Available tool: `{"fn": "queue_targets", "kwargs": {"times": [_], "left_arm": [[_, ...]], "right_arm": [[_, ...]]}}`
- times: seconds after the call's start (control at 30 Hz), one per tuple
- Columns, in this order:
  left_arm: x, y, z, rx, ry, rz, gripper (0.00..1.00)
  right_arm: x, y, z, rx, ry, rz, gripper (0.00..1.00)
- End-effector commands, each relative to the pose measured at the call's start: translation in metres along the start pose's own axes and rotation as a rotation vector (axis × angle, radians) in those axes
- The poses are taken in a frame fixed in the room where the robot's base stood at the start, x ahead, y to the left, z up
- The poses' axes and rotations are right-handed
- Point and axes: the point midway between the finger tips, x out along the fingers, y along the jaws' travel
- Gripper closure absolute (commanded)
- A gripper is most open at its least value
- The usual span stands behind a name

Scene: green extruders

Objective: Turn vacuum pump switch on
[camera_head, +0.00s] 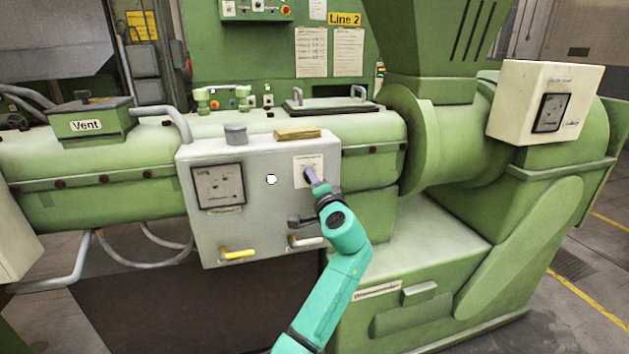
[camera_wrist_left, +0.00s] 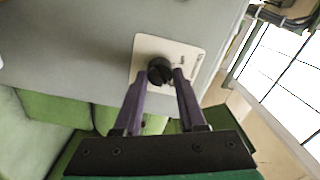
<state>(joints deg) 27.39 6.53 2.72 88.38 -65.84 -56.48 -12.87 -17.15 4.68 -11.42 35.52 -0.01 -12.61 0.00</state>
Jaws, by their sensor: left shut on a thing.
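The grey control box (camera_head: 255,225) is fixed to the front of the green extruder barrel. Its white switch plate (camera_head: 301,163) is at the upper right of the box face and also shows in the left wrist view (camera_wrist_left: 192,53). The black rotary switch knob (camera_wrist_left: 160,68) sits on this plate. My left gripper (camera_head: 311,178) is at the plate, with its purple fingers on both sides of the knob, shut on it. In the head view the gripper hides most of the knob. My right gripper is in neither view.
A dial gauge (camera_head: 218,188) is on the box's left side. A yellow-handled lever (camera_head: 238,254) and a grey lever (camera_head: 304,241) stick out below. A brownish block (camera_head: 297,133) lies on the box top. A green hopper (camera_head: 417,40) stands at right.

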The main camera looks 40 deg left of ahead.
Motion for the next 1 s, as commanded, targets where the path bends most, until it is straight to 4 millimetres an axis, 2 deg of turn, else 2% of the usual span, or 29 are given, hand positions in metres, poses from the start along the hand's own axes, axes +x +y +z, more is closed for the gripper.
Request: {"fn": "queue_targets", "kwargs": {"times": [0.03,0.23,0.27,0.3,0.33,0.63,0.73,0.87,1.0], "left_arm": [[0.001,-0.006,0.001,-0.001,-0.001,-0.013,1.00],[0.001,-0.007,0.001,-0.002,-0.001,-0.014,1.00],[0.001,-0.007,0.001,-0.002,-0.001,-0.014,0.49],[0.001,-0.007,0.001,-0.002,-0.001,-0.014,0.33],[0.001,-0.006,0.001,-0.002,-0.001,-0.013,0.29],[-0.001,-0.003,0.000,-0.002,0.000,-0.006,0.29],[-0.008,0.000,0.000,-0.003,0.002,-0.006,0.29],[-0.033,0.003,0.002,-0.006,0.001,-0.003,0.29],[-0.073,0.005,0.003,-0.007,0.002,-0.003,0.29]], "right_arm": [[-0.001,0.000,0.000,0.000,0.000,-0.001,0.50],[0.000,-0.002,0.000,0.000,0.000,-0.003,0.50],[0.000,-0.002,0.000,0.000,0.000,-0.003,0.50],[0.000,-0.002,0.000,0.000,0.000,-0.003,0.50],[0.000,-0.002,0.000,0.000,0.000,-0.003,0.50],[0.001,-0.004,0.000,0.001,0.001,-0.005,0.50],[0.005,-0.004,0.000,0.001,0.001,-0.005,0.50],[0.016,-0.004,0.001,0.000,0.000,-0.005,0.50],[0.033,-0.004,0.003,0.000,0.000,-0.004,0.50]]}}
